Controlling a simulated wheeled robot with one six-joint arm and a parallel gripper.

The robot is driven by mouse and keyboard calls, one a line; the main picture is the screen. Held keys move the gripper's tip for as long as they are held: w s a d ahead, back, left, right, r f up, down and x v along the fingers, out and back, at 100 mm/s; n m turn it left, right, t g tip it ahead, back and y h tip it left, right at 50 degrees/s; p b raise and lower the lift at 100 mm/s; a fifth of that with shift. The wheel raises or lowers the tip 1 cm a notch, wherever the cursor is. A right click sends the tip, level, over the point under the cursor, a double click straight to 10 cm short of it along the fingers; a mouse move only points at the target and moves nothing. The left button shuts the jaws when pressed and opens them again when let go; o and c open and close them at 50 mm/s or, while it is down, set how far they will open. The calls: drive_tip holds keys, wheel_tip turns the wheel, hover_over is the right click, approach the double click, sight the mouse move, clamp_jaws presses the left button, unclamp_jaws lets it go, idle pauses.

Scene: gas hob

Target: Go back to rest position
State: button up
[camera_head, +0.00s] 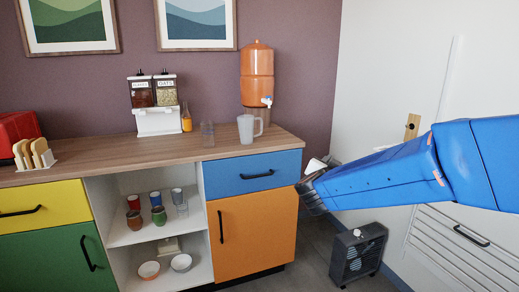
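My gripper (312,190) is at the end of my blue arm, which reaches in from the right edge. It hangs in front of the right end of the counter, near the right edge of the blue drawer (253,173) in the picture. Its fingers are small and partly seen side-on, so I cannot tell whether they are open or shut. No held object is clearly visible.
A wooden counter (120,158) carries a pitcher (246,130), a glass, an orange dispenser (257,75), a cereal dispenser (157,120) and a toast rack. Open shelves hold cups and bowls. A dark fan box (357,256) stands on the floor below my arm.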

drive_tip(key=s+a+f+n+g+y, duration=0.1)
drive_tip(key=s+a+n+y, duration=0.25)
drive_tip(key=s+y, duration=0.3)
drive_tip(key=s+a+n+g+y, duration=0.1)
drive_tip(key=s+a+n+y, duration=0.2)
drive_tip(key=s+n+y, duration=0.3)
drive_tip(key=s+d+f+g+h, duration=0.1)
drive_tip(key=s+d+f+g, duration=0.1)
drive_tip(key=s, duration=0.7)
drive_tip(key=s+d+f+g+h, duration=0.2)
drive_tip(key=s+d+f+g, duration=0.1)
drive_tip(key=s+f, duration=0.3)
drive_tip(key=s+d+f+g+h, duration=0.1)
drive_tip(key=s+d+f, duration=0.3)
drive_tip(key=s, duration=0.7)
drive_tip(key=shift+s+d+f+g, duration=0.25)
drive_tip(key=shift+s+f+g, duration=0.05)
drive_tip(key=shift+g, duration=0.6)
